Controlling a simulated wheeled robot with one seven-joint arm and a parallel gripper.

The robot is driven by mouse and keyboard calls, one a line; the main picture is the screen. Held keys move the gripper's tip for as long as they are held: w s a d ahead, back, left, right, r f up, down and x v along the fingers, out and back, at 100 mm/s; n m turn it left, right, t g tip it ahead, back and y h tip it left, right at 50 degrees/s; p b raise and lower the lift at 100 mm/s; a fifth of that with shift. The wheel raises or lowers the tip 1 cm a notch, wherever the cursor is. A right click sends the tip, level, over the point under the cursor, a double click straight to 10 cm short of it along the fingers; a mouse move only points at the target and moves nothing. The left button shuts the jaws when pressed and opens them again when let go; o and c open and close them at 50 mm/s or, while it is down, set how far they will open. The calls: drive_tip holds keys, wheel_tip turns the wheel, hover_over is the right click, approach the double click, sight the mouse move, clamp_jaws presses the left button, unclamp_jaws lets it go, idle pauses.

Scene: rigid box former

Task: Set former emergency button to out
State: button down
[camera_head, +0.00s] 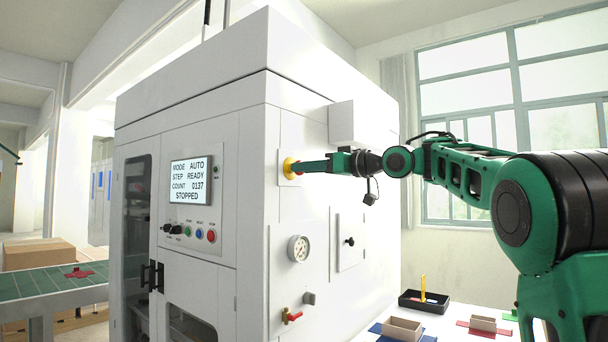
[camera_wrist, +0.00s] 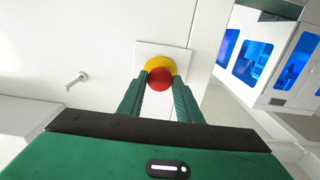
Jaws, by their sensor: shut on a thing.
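The emergency button (camera_wrist: 160,79) is a red knob on a yellow round base (camera_wrist: 162,63), fixed to a pale square plate on the white wall of the former. In the head view the yellow base (camera_head: 288,166) shows on the right-hand side of the former (camera_head: 250,210), and the red knob is mostly hidden by the fingers. My gripper (camera_wrist: 160,82) is shut on the red knob, with one green finger on each side of it. In the head view my gripper (camera_head: 302,167) reaches the button from the right. The former's screen (camera_head: 191,181) reads MODE AUTO, STEP READY, COUNT 0137, STOPPED.
A grey box (camera_head: 343,122) sticks out of the wall above my gripper. A gauge (camera_head: 298,248), a small door with a black knob (camera_head: 349,241) and a red-handled valve (camera_head: 292,317) are below. Trays (camera_head: 403,328) stand on a table at the lower right.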

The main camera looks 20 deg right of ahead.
drive_tip(key=shift+s+d, duration=0.15)
drive_tip(key=shift+d, duration=0.05)
drive_tip(key=c, duration=1.3)
unclamp_jaws()
drive_tip(key=shift+o, duration=0.2)
drive_tip(key=v, duration=1)
drive_tip(key=shift+s+d, duration=0.2)
drive_tip(key=shift+s, duration=0.05)
drive_tip(key=shift+f, duration=0.1)
